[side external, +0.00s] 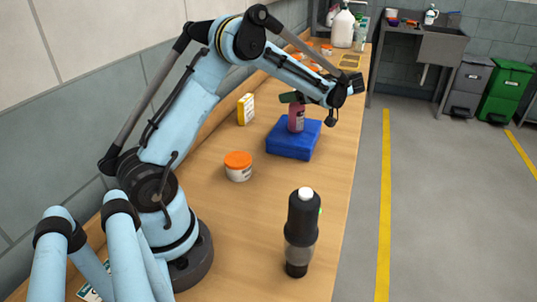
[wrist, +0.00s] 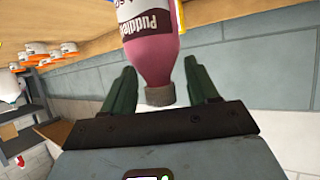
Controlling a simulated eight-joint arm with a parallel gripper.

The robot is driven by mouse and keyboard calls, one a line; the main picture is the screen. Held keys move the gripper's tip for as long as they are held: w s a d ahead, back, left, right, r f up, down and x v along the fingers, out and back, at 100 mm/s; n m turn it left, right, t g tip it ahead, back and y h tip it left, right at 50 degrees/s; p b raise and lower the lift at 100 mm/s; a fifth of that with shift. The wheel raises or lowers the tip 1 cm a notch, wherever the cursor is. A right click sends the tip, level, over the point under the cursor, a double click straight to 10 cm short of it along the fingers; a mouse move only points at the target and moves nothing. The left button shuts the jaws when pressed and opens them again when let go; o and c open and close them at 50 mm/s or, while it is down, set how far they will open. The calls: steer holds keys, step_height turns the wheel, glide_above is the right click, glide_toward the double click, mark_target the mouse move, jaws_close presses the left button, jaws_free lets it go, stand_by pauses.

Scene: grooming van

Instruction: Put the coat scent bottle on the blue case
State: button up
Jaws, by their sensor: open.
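A pink-maroon bottle (side external: 296,118) with a white label, which I take to be the coat scent bottle, appears to stand upright on top of the blue case (side external: 288,147). In the wrist view the bottle (wrist: 150,50) shows its brownish cap toward my gripper, and its label reads in part "Puddle". My gripper (side external: 292,97) is at the bottle's top. Its dark green fingers (wrist: 160,75) are open on either side of the cap and neck, with gaps visible. The bottle's base is out of the wrist view.
On the wooden bench, an orange-lidded tub (side external: 238,166) is near my base, a yellow box (side external: 246,109) stands by the wall, and a black bottle (side external: 300,235) with a white cap stands in front. White jugs (side external: 342,28) and more orange-lidded tubs are at the far end.

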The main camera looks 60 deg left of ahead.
steer(key=v, duration=1)
steer(key=s+d+f+m+t+h, duration=0.1)
steer(key=s+d+m+t+h, duration=0.4)
steer(key=s+d+m, duration=0.3)
steer(key=s+d+f+m+t+h, duration=0.2)
steer(key=s+d+m+t+h, duration=0.4)
steer(key=d+m, duration=0.4)
steer(key=s+m+h, duration=0.1)
steer(key=m, duration=0.2)
steer(key=shift+s+f+m, duration=0.25)
steer(key=shift+s+m, duration=0.1)
steer(key=shift+m, duration=0.05)
